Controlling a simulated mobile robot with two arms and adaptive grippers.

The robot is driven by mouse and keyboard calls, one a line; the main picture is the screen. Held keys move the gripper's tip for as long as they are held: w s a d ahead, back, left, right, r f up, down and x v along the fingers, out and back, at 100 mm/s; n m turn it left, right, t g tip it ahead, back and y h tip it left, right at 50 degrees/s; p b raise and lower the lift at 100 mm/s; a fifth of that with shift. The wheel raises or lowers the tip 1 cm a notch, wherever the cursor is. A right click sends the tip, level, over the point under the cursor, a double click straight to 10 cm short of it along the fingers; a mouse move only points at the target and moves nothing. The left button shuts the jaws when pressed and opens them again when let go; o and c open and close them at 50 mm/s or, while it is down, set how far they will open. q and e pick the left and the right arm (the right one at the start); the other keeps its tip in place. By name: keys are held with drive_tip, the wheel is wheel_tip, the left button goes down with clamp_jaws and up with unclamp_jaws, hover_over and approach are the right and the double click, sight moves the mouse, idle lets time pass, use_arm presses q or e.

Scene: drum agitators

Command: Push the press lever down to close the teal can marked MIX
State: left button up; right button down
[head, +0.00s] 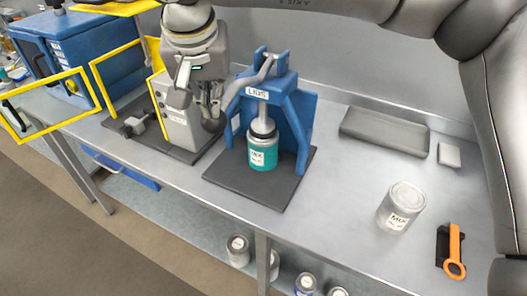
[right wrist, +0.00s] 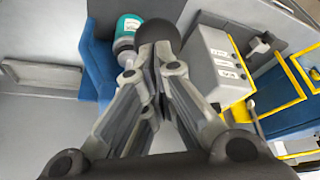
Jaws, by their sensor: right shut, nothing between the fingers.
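The blue press (head: 305,100), labelled LIDS, stands on a dark base plate on the bench. The teal can (head: 263,158) marked MIX stands upright under its plunger (head: 262,130), which is at or very near the can's top. The grey press lever (head: 240,90) slopes down to the left and ends in a dark ball knob (head: 212,126). My right gripper (head: 209,108) is shut and empty, close above the knob; I cannot tell whether they touch. In the right wrist view the knob (right wrist: 158,38) shows just beyond the fingertips, with the teal can (right wrist: 127,30) behind. My left gripper is out of view.
A grey box machine (head: 178,118) with a yellow guard frame stands left of the press. The bench between press and grey can is clear.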

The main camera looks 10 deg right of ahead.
drive_tip(key=shift+f, duration=0.1)
drive_tip(key=shift+w+d+f+b, duration=0.1)
drive_tip(key=shift+f+b, duration=0.6)
drive_tip(key=shift+f, duration=0.25)
drive_tip(key=shift+r, duration=0.2)
